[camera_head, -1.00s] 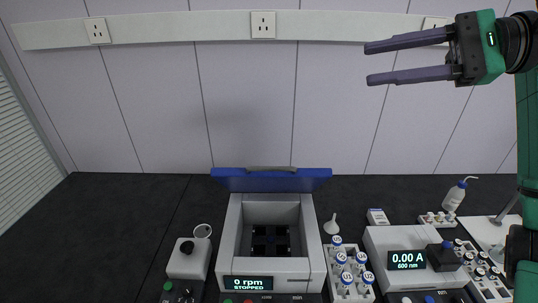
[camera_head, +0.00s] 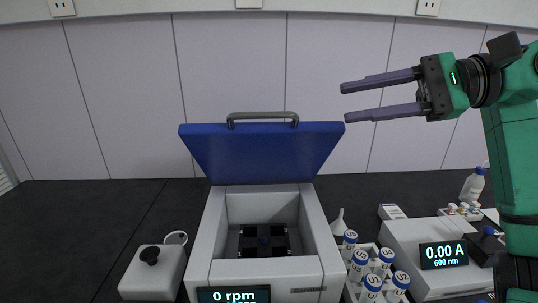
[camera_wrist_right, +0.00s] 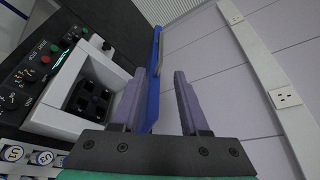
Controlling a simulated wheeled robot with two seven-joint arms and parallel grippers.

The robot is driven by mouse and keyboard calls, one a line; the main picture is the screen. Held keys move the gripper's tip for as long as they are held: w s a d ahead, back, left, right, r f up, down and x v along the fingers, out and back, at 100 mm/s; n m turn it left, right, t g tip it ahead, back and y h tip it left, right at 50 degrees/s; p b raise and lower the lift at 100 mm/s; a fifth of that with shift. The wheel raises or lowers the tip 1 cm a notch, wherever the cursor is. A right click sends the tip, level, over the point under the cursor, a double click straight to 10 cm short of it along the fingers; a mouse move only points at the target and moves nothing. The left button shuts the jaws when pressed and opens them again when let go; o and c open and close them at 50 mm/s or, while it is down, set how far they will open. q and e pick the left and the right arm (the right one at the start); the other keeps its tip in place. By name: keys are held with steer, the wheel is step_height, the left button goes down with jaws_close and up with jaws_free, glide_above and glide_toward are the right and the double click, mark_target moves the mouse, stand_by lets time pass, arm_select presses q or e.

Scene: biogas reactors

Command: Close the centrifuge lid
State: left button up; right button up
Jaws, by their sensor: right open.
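The centrifuge (camera_head: 222,240) is a light grey box with a dark rotor in its open chamber; its display reads 0 rpm. Its blue lid (camera_head: 255,155) stands open at the back, with a grey handle (camera_head: 262,118) along its top edge. My right gripper (camera_head: 345,102) is open and empty. Its fingertips point left, just above and right of the lid's top right corner. In the right wrist view the lid (camera_wrist_right: 154,100) shows nearly edge-on between the fingers (camera_wrist_right: 160,75); whether it lies beyond them is hard to tell. My left gripper is not in view.
A rack of several blue-capped tubes (camera_head: 371,284) stands right of the centrifuge, beside a photometer (camera_head: 405,245) reading 0.00 A. The dark bench (camera_head: 80,215) is clear at far left.

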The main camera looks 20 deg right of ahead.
mark_target(279, 114)
steer(key=p+x, duration=0.1)
steer(key=x, duration=0.3)
steer(key=p+x, duration=0.2)
steer(key=x, duration=0.3)
steer(key=p+x, duration=0.1)
steer(key=x, duration=0.3)
steer(key=shift+w+a+r+p, duration=0.15)
steer(key=shift+a+r+p, duration=0.15)
steer(key=shift+a, duration=0.1)
steer(key=shift+w+a+f, duration=0.2)
steer(key=shift+a+f, duration=0.1)
steer(key=shift+a, duration=0.05)
steer(key=shift+d, duration=0.1)
steer(key=shift+c, duration=0.3)
jaws_close()
